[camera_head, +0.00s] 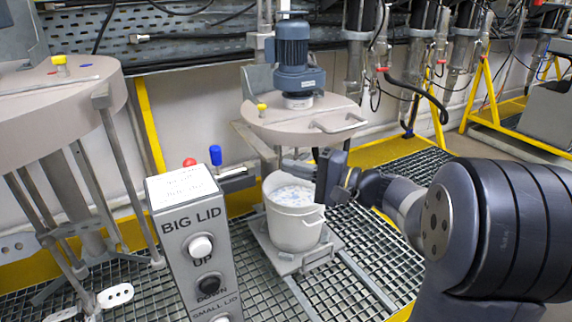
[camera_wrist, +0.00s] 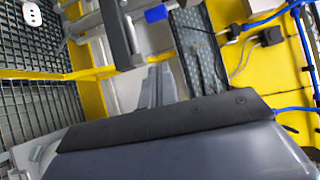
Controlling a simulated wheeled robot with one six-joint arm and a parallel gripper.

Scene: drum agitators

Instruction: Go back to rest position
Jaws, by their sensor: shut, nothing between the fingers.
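My gripper (camera_head: 291,166) is in the middle of the head view, its fingers pointing left. It appears above or in front of the rim of a white drum (camera_head: 297,229); I cannot tell the exact gap. The fingers are shut with nothing between them. In the wrist view, the grey fingers (camera_wrist: 155,88) lie close together beyond the dark gripper body. My arm reaches in from the right. The drum is open and holds pale, bluish-white contents, partly hidden by my gripper.
A big lid (camera_head: 302,120) with a blue motor (camera_head: 292,58) hangs raised above the drum. A grey control box (camera_head: 191,240) labelled BIG LID stands at front left. Another round lid (camera_head: 60,100) is at left. Yellow frames (camera_head: 500,112) stand at right. The grating (camera_head: 400,265) is partly clear.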

